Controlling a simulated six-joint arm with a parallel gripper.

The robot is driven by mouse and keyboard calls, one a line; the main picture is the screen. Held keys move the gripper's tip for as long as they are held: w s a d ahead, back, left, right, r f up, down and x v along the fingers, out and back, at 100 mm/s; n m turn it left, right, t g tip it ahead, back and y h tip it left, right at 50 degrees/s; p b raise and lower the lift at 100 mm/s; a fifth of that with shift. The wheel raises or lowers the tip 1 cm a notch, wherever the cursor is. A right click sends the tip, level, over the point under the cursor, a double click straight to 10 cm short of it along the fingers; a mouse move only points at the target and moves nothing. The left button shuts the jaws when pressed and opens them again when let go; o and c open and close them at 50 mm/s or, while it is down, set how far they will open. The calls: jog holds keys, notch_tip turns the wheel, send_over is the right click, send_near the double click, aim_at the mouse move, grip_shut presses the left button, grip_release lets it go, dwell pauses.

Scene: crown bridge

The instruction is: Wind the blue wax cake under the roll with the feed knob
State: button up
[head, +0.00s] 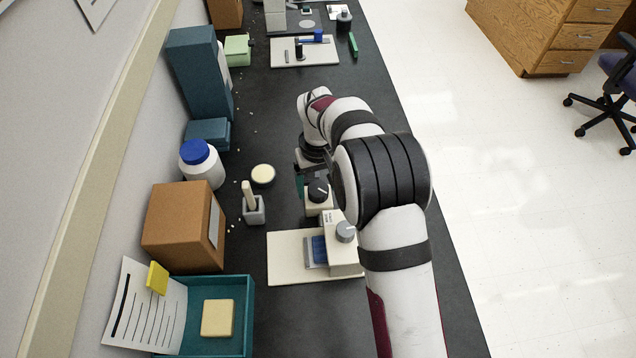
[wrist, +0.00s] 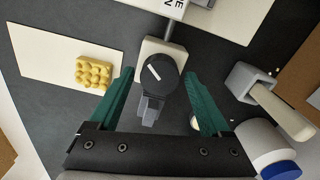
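The feed knob, a black dial with a white line (head: 318,190), sits on a small cream housing beside the cream machine (head: 335,228). It also shows in the wrist view (wrist: 158,76). A blue block (head: 319,249), which looks like the wax cake, lies in a grey holder at the machine's left side. The roll cannot be made out. My gripper (head: 300,186) is at the knob housing, partly hidden by my arm. In the wrist view its green fingers (wrist: 160,78) are apart, one on each side of the knob, with gaps visible. Contact is not seen.
A grey knob (head: 346,232) tops the machine. A grey holder with a pale handle (head: 253,208) and a round cream dish (head: 263,175) stand left of the gripper. A yellow bumpy piece (wrist: 93,73) lies on a pale board. Dark bench is clear to the right.

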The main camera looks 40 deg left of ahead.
jog(key=c, duration=1.2)
jog(key=m, duration=0.3)
jog(key=shift+m, duration=0.4)
jog(key=m, duration=0.3)
jog(key=shift+m, duration=0.3)
jog(key=m, duration=0.4)
jog(key=shift+w+m, duration=0.1)
jog(key=shift+m, duration=1.8)
